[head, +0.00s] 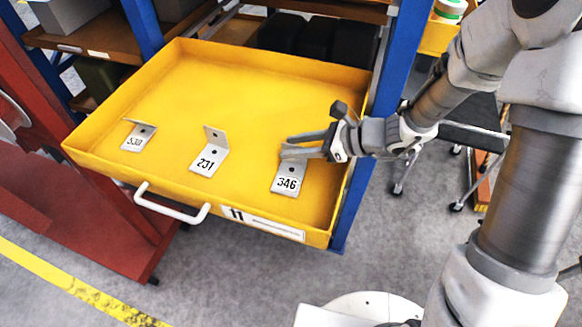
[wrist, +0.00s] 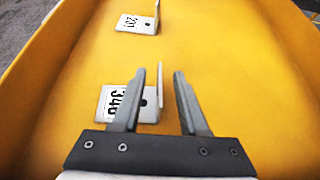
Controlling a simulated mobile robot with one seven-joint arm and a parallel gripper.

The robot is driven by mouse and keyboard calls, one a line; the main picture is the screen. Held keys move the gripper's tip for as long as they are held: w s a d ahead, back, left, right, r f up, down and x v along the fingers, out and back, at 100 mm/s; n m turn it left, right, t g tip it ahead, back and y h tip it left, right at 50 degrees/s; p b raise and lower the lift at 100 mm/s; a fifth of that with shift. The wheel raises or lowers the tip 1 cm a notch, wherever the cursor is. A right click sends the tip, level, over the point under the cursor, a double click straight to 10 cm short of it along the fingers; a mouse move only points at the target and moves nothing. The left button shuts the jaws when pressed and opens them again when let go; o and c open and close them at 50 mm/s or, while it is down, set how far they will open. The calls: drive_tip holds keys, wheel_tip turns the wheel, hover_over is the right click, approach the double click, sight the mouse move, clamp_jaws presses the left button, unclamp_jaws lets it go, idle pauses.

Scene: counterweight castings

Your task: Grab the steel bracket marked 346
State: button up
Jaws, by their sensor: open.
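The steel bracket marked 346 (head: 286,184) lies in the yellow drawer at its right side, its flat plate and number facing up. In the wrist view the bracket (wrist: 107,101) shows a flat plate with a hole and an upright flange (wrist: 160,88). My gripper (head: 283,147) is open at the bracket's back end. In the wrist view my gripper (wrist: 160,78) has the upright flange between its two fingers in the picture, with space on both sides. The left finger overlaps the plate in view. I cannot tell how high the fingertips are above the drawer floor.
Bracket 231 (head: 206,159) lies mid-drawer, and another bracket, apparently 330 (head: 138,138), lies further left. The yellow drawer (head: 290,222) has raised walls; its right wall and a blue post (head: 352,215) are close to my gripper. The drawer's back half is clear.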

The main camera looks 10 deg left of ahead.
clamp_jaws()
idle(1.4)
